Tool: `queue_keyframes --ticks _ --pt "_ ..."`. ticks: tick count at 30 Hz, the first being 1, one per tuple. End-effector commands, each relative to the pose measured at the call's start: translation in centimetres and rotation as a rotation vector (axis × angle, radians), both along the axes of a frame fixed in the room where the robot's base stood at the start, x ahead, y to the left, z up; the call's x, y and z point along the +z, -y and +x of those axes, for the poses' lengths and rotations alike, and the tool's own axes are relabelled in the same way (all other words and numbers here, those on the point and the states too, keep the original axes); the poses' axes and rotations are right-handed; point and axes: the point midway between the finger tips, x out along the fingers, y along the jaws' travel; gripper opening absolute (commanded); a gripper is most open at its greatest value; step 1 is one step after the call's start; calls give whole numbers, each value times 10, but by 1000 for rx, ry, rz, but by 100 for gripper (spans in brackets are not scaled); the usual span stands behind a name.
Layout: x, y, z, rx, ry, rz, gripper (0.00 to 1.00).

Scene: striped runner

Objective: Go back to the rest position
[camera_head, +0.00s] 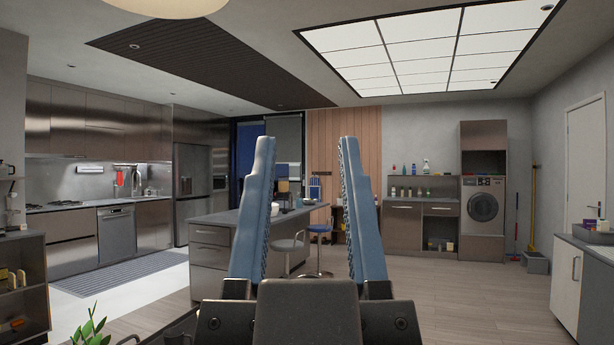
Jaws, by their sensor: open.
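My gripper (307,150) stands upright in the lower middle of the head view. Its two blue ribbed fingers are wide apart, with nothing between them but the view of the room behind. The dark gripper body fills the bottom centre of the picture. The fingers hide part of the kitchen island (211,259) and part of the floor behind it.
Stools (288,247) stand by the island. A striped runner (117,273) lies before the kitchen counter at left. A shelf unit (22,290) and plant (89,328) are near at lower left, a cabinet (566,285) at right. The wooden floor (460,290) at centre right is clear.

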Motion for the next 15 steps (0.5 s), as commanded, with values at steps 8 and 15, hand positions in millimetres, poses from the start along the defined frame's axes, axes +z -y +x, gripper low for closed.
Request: queue_keyframes --ticks 8,15 --pt "0 0 0 1 1 1 50" --pt "23 0 0 1 0 -1 50"
